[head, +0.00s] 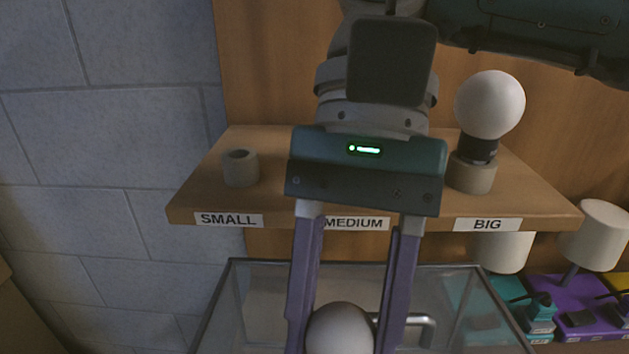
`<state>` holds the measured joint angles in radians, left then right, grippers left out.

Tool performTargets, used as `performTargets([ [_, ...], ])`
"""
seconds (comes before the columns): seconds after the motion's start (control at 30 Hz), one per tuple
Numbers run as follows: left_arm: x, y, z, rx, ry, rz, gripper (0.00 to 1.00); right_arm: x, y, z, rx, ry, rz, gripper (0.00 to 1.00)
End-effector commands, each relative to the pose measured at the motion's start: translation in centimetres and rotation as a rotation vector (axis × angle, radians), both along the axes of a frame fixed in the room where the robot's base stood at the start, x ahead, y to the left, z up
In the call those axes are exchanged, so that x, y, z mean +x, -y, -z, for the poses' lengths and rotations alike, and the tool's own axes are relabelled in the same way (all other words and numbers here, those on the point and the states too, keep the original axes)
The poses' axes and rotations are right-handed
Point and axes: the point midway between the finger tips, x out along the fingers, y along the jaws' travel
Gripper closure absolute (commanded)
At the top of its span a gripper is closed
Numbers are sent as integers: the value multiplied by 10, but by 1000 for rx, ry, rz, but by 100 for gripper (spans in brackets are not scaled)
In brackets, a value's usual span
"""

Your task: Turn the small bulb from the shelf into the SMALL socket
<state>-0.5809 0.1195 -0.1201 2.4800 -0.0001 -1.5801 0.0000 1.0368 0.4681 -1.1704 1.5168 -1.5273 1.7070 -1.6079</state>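My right gripper (344,318) hangs down in the middle of the head view, its two purple fingers running out of the bottom edge. A round white bulb (339,329) sits between the fingers and fills nearly the whole gap, so the gripper looks shut on it. The fingertips and the bulb's lower part are cut off. The ring holder over the SMALL label (239,168) on the shelf is empty, which fits this being the small bulb. The SMALL socket cannot be made out. My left gripper is not in view.
On the wooden shelf (205,190), a big white bulb (489,104) stands upright in the BIG holder (472,174). My gripper hides the MEDIUM place. Below is a clear glass-like box (250,300) with a metal handle. White lampshades (596,236) and coloured blocks (575,303) stand at lower right.

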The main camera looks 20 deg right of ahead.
Motion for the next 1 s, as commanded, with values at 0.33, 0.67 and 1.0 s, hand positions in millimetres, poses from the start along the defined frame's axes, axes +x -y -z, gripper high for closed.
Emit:
performTargets([
  [0.33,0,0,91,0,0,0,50,-34,-73,106,10,-2,509,91],
  [0.67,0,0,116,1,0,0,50,-41,-103,121,3,-1,797,91],
  [1.0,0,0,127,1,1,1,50,-41,-104,133,-2,-2,827,91],
])
